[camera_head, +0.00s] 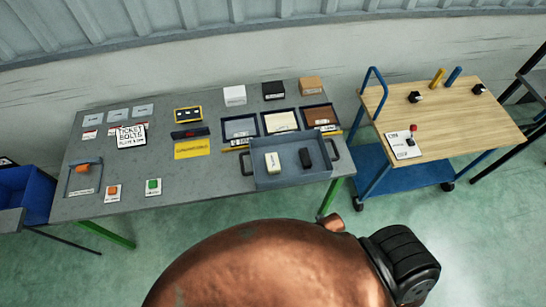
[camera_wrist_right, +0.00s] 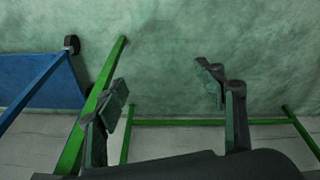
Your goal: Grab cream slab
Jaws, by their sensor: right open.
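A small cream slab (camera_head: 272,162) lies in the grey tray (camera_head: 290,180) at the table's front right, left of a dark block (camera_head: 305,157). A flat cream panel (camera_head: 281,122) fills the middle of three dark-framed squares behind the tray. My right gripper (camera_wrist_right: 163,92) is open and empty in the right wrist view, its two fingers wide apart. That view shows floor and green table legs, and no slab. My left gripper is not in view.
White, black and brown blocks (camera_head: 311,85) stand along the table's back right. A wooden-topped trolley (camera_head: 450,105) with a blue frame stands to the right. A green table leg (camera_wrist_right: 92,105) and the trolley's blue shelf (camera_wrist_right: 45,85) show near my right gripper. Open floor lies in front.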

